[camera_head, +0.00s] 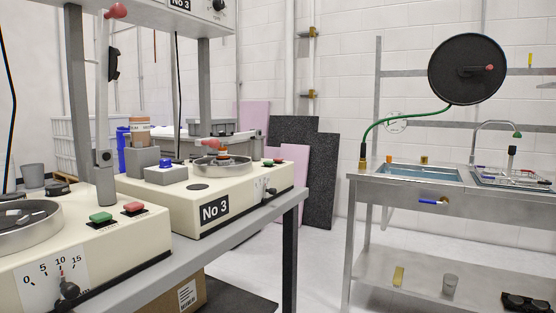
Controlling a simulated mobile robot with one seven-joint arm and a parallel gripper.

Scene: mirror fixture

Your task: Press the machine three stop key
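The machine labelled No 3 (243,209) is a cream bench unit in the middle of the camera_head view. A pair of small keys, red and green (273,162), sits on its top near the right end; they are too small here to tell apart surely. A dark knob and dial (265,190) are on its front face. A round metal dish (222,165) is on its top. My gripper is not in view, and nothing of mine is seen touching the keys.
A nearer similar machine (120,250) at lower left has a green key (101,218) and a red key (134,208). An upright lever (105,110) rises beside it. A steel sink bench (405,185) stands right, with clear floor between.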

